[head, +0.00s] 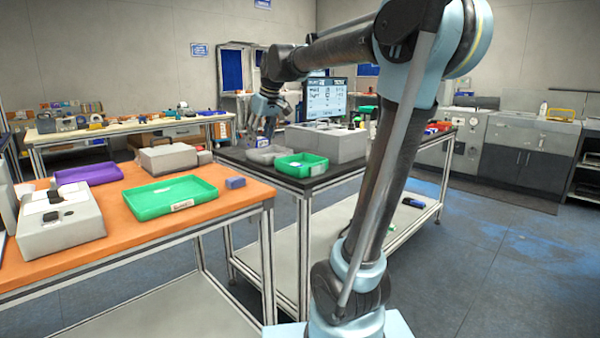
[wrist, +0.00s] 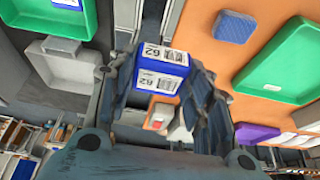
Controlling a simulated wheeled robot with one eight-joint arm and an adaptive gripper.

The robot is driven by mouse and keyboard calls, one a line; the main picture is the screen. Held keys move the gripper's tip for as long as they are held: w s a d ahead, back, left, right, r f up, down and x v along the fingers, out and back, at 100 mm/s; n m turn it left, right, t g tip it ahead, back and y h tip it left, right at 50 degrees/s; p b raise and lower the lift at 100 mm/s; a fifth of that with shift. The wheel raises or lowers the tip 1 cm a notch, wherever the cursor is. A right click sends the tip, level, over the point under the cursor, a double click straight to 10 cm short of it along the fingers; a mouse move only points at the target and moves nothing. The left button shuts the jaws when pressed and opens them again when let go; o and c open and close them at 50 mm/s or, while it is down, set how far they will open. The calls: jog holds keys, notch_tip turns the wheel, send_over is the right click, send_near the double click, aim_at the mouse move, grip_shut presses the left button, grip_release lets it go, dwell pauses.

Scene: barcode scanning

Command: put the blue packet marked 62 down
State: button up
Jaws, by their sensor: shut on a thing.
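The blue packet marked 62 (wrist: 158,72) is between the fingers of my gripper (wrist: 162,80) in the wrist view, with white barcode labels showing on two of its faces. My gripper is shut on it. In the head view my gripper (head: 268,115) hangs at the end of the bent arm, above the far-left part of the black table (head: 318,180).
On the black table are a grey tray (head: 266,155), a green tray (head: 301,166) and a grey machine with a screen (head: 326,97). The orange table (head: 235,200) holds another green tray (head: 172,197), a purple tray (head: 88,174) and a blue block (head: 235,183).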

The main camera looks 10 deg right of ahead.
jog(key=w+d+f+m+h, duration=0.3)
jog(key=w+d+m+h, duration=0.3)
jog(key=w+d+m, duration=1.1)
jog(key=shift+m+g, duration=0.4)
jog(key=shift+m, duration=0.1)
jog(key=shift+s+d+f, duration=0.3)
jog(key=shift+d+f, duration=0.1)
jog(key=shift+f, duration=1.25)
jog(key=shift+s+d+f, duration=0.25)
jog(key=shift+d+f, duration=0.2)
jog(key=shift+f, duration=1.15)
jog(key=shift+s+d+f, duration=0.3)
jog(key=shift+d+f, duration=0.1)
jog(key=shift+f, duration=1.25)
jog(key=o, duration=1.1)
jog(key=shift+f, duration=0.1)
jog(key=shift+o, duration=0.2)
